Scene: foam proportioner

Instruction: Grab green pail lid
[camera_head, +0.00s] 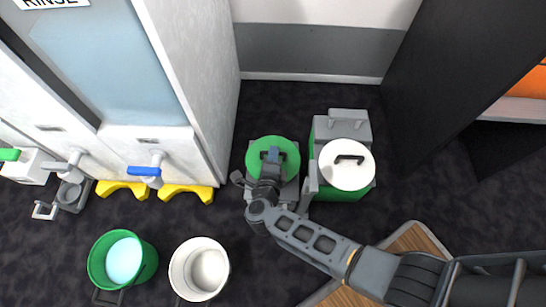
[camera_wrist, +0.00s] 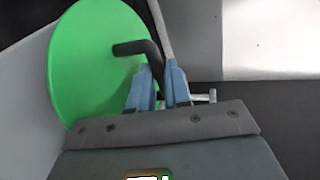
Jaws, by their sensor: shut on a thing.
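The green pail lid (camera_head: 286,148) is a round green disc with a dark handle, on the grey unit in the middle of the head view. In the wrist view the lid (camera_wrist: 90,75) fills the left side, seen at a steep angle. Its dark bent handle (camera_wrist: 135,48) runs down between the blue fingers. My gripper (camera_head: 272,156) is shut on the lid's handle; it also shows in the wrist view (camera_wrist: 158,85). I cannot tell whether the lid rests on what is under it. My gripper and arm hide part of the lid's lower side.
A white lid (camera_head: 345,175) with a black handle sits on a green container to the right. An open green pail (camera_head: 97,262) and white pail (camera_head: 199,270) stand on the floor at lower left. Yellow blocks (camera_head: 187,193) lie below the taps. A dark panel stands at right.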

